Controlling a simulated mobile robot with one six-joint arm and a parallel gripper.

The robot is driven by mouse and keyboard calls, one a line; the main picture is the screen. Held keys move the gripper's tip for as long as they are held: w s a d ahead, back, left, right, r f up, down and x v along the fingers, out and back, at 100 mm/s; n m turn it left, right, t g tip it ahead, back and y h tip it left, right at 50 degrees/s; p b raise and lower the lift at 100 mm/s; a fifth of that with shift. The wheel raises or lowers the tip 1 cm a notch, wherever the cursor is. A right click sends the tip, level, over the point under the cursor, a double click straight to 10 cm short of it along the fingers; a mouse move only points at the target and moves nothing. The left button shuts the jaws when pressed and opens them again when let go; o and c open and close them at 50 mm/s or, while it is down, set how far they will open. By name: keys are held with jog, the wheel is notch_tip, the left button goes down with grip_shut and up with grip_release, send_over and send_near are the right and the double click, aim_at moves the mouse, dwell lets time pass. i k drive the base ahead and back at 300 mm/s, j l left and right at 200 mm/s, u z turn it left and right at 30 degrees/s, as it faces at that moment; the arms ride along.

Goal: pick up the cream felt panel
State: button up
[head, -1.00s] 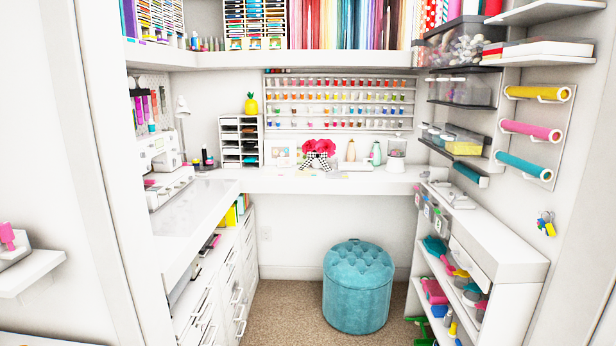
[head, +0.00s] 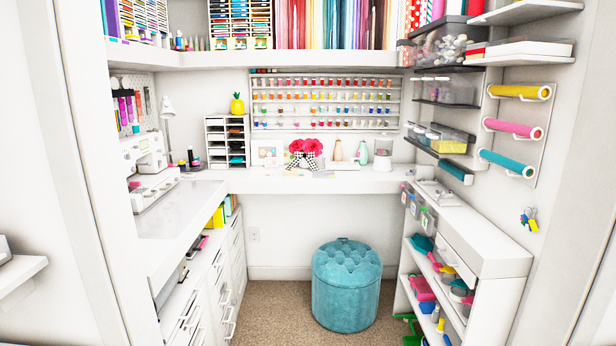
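I cannot make out a cream felt panel for certain in the head view. Small flat pale pieces (head: 297,176) lie on the back of the white desk (head: 330,184), too small to tell what they are. Pink flowers with a black-and-white checked bow (head: 305,152) stand just behind them. My gripper is not in view.
A teal tufted stool (head: 346,285) stands on the carpet (head: 270,305) under the back desk. White drawers (head: 222,275) line the left. A low shelf unit (head: 490,255) with colourful items lines the right. Carpet left of the stool is clear.

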aim_at(261, 173)
jog(key=i+u, duration=0.2)
jog(key=i, duration=1.95)
